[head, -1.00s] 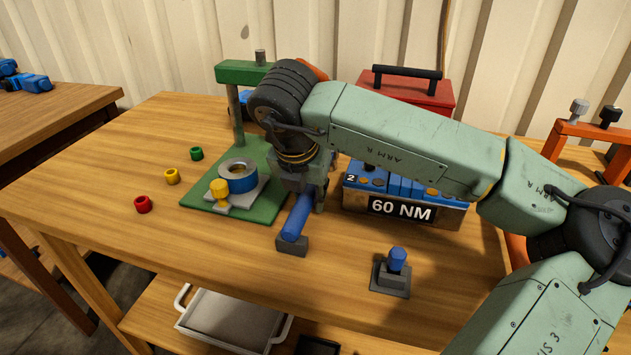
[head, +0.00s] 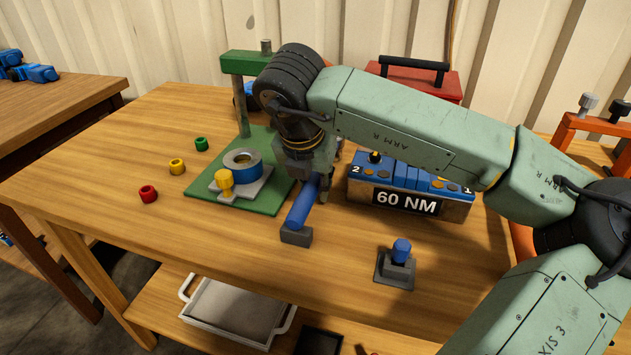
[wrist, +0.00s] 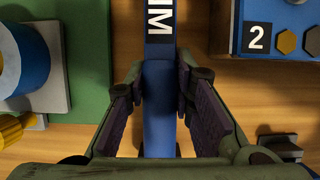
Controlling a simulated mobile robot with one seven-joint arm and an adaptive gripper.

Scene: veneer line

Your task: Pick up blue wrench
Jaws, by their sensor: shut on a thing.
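The blue wrench (head: 303,203) has a blue handle and a dark grey block-like end (head: 297,235) that points toward the table's front edge. In the wrist view, its blue handle (wrist: 159,95) runs up the middle, with white lettering on a dark band near the top. My gripper (head: 312,190) is over the handle, and in the wrist view its two pads (wrist: 158,105) lie on either side of it, shut on it. My wrist hides the wrench's far end in the head view. I cannot tell whether the wrench is clear of the tabletop.
Left stands a green press base (head: 262,199) with a blue-grey ring and yellow knob. Right is a blue box labelled 60 NM (head: 407,204); nearer is a small blue-topped stand (head: 396,268). Red, yellow and green rings (head: 148,194) lie left. The front-left tabletop is clear.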

